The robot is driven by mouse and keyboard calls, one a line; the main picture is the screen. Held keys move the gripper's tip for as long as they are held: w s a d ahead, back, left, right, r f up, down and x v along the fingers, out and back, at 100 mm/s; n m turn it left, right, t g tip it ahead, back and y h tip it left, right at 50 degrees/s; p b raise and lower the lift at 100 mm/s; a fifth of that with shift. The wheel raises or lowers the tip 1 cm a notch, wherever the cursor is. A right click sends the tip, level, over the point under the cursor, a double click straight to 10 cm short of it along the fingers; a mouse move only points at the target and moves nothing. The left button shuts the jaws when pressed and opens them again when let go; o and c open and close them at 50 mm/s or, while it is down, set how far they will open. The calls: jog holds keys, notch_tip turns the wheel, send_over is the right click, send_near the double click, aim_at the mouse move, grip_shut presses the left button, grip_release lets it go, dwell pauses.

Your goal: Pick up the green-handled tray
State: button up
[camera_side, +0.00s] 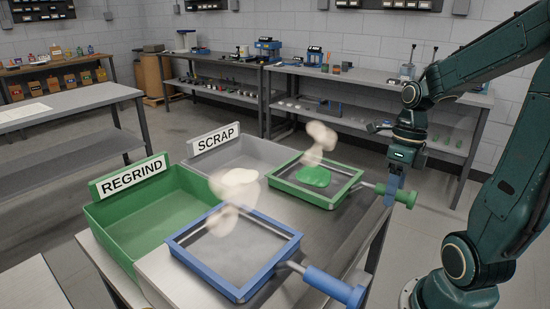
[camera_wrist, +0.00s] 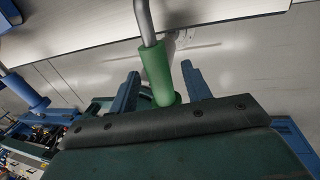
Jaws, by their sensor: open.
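The green-handled tray (camera_side: 358,184) is a green-rimmed square tray on the back right of the metal table, with a green heap (camera_side: 313,176) in it. Its green handle (camera_side: 404,196) sticks out past the table's right edge on a grey rod. My gripper (camera_side: 393,186) is at this handle, pointing down. In the wrist view, the green handle (camera_wrist: 154,66) lies between the two blue fingers of my gripper (camera_wrist: 160,76). Gaps show on both sides of the handle, so the fingers are open around it. Contact with it is not clear.
A blue-rimmed tray (camera_side: 284,257) with a blue handle (camera_side: 335,287) stands in front. A green REGRIND bin (camera_side: 150,222) and a grey SCRAP bin (camera_side: 262,149) stand left and behind. Pale, blurred dust-like shapes (camera_side: 321,138) hang over both trays. Floor beyond the table's right edge is clear.

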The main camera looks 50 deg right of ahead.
jog(key=shift+a+f, duration=0.1)
jog(key=shift+f, duration=0.55)
grip_shut()
